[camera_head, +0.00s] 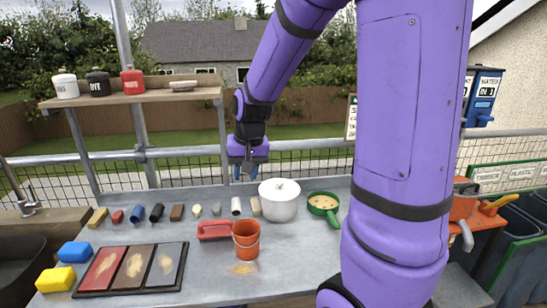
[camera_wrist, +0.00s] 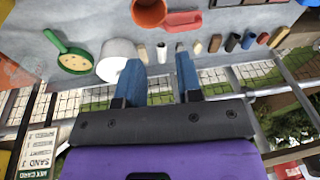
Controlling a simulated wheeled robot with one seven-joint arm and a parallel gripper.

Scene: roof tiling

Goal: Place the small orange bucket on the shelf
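The wooden shelf (camera_head: 140,97) is at the upper left, on metal posts behind the table. It carries a white, a black and a red canister and a flat grey item, with bare board between the red canister and that item. My gripper (camera_head: 246,172) hangs above the table's back edge, behind the bucket and apart from it. In the wrist view its two blue fingers (camera_wrist: 159,80) are spread with nothing between them.
A white lidded pot (camera_head: 279,204) and a green sieve (camera_head: 323,205) stand right of the bucket. The red float (camera_head: 214,231) is close on its left. Several small blocks and cylinders line the table's back. A tray of three coloured panels (camera_head: 132,268) lies front left.

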